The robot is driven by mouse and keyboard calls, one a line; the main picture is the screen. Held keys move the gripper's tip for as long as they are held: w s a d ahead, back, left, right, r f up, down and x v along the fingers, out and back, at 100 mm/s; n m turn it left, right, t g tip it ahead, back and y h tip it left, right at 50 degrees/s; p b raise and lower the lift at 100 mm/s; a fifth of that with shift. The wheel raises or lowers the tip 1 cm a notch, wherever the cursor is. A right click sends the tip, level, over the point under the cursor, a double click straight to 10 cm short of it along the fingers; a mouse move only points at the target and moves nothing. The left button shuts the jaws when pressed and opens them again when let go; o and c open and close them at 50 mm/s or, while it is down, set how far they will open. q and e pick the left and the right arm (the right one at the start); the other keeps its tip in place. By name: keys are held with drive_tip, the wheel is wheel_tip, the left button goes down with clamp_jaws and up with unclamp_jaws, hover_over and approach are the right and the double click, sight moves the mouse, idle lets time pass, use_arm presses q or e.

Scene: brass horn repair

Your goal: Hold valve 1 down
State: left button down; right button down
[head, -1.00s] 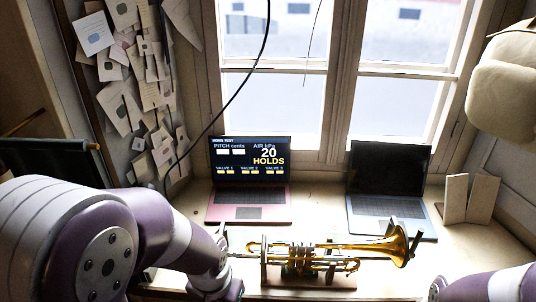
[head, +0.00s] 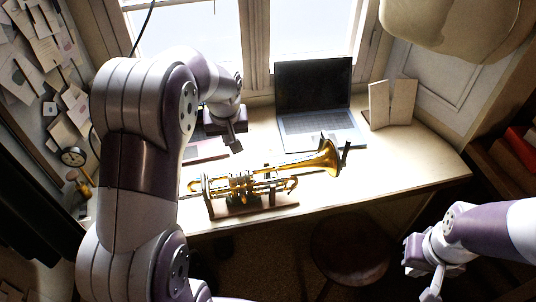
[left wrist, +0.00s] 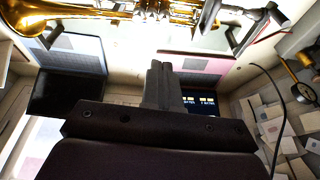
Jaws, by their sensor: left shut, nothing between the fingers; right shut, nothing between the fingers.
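The brass trumpet (head: 318,160) lies sideways on a wooden stand (head: 225,211) near the table's front edge, bell to the right. Its valve block (head: 240,187) is left of the middle; I cannot single out valve 1. It also shows along the top of the left wrist view (left wrist: 95,9). My left gripper (head: 235,146) is raised above and behind the valve block, apart from the trumpet. Its fingers are together and empty in the left wrist view (left wrist: 160,80). My right gripper (head: 430,291) is shut and empty, low at the right, in front of the table and away from the trumpet.
The table (head: 410,165) is clear at the right. A round stool (head: 350,250) stands below.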

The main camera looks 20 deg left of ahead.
sight(231, 170)
use_arm(q)
drive_tip(key=shift+n, duration=0.4)
drive_tip(key=p+x, duration=0.1)
drive_tip(key=x, duration=0.3)
drive_tip(key=p+x, duration=0.1)
drive_tip(key=x, duration=0.3)
drive_tip(key=s+p+x, duration=0.1)
drive_tip(key=p+x, duration=0.1)
drive_tip(key=x, duration=0.2)
drive_tip(key=shift+f, duration=0.9)
wheel_tip(231, 170, down, 2)
drive_tip(key=b, duration=0.3)
drive_tip(key=shift+f, duration=0.2)
drive_tip(key=shift+s+d+r, duration=0.15)
drive_tip(key=shift+s+r, duration=0.1)
